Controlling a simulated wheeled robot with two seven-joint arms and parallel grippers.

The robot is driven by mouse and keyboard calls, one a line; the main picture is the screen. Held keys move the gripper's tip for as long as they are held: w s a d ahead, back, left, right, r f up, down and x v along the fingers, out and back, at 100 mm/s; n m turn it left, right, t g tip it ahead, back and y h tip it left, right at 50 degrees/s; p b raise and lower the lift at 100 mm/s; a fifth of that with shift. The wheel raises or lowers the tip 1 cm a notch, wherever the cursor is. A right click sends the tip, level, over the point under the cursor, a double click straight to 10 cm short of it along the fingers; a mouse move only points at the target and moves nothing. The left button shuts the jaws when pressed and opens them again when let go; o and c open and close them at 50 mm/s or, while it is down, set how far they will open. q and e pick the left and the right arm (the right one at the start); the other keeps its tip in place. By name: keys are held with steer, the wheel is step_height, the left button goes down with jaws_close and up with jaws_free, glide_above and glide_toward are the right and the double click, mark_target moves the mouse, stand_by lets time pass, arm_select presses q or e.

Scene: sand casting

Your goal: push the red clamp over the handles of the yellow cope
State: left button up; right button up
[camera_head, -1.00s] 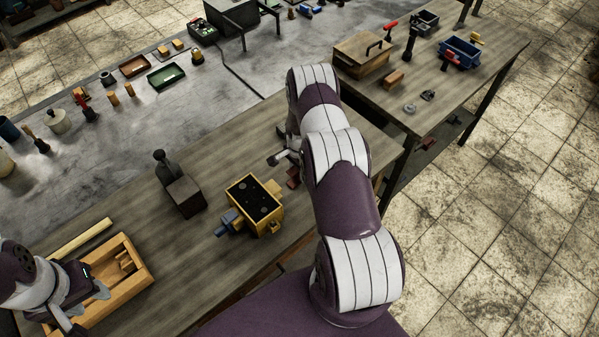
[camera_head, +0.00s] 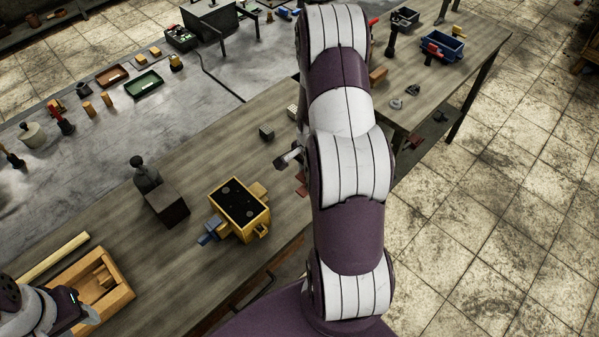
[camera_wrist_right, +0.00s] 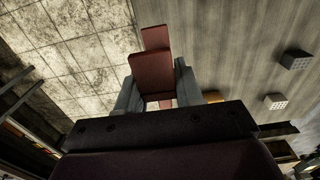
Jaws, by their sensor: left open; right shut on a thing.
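The yellow cope (camera_head: 264,222) stands on the wooden bench, with a dark top and handles sticking out at its sides. A blue clamp (camera_head: 209,231) sits at its left handle; its right handle (camera_head: 258,190) looks bare. The red clamp (camera_head: 302,186) is right of the cope, near the bench edge, partly behind my right arm. In the right wrist view the red clamp (camera_wrist_right: 152,75) is between the two grey fingers of my right gripper (camera_wrist_right: 158,90), which is shut on it. My left gripper (camera_head: 88,316) is open at the lower left, partly out of frame, by the wooden box.
A dark block with a knob (camera_head: 166,206) stands left of the cope. A wooden box (camera_head: 122,292) and a wooden strip (camera_head: 52,258) lie at lower left. Small grey cubes (camera_head: 266,133) lie behind the cope. The bench between cope and red clamp looks clear.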

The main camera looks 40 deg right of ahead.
steer(key=shift+w+a+f+n+p, duration=0.1)
steer(key=shift+a+f+n+p, duration=0.05)
steer(key=shift+a+p, duration=0.3)
steer(key=shift+w+a+f+n+p, duration=0.1)
steer(key=shift+a+n+p, duration=0.05)
steer(key=shift+a+p, duration=0.2)
steer(key=w+f+p, duration=0.2)
steer(key=w+f, duration=0.1)
steer(key=w, duration=0.7)
steer(key=shift+w+d+f, duration=0.15)
steer(key=shift+w+f, duration=0.1)
steer(key=shift+f, duration=0.05)
steer(key=shift+a+f+b, duration=0.25)
steer(key=shift+f+b, duration=0.55)
steer(key=shift+f, duration=0.2)
steer(key=shift+a+f+b, duration=0.2)
steer(key=shift+f+b, duration=0.55)
steer(key=shift+f, duration=0.2)
steer(key=shift+a+f+b, duration=0.25)
steer(key=shift+f+b, duration=0.55)
steer(key=shift+f, duration=0.2)
steer(key=shift+f, duration=0.1)
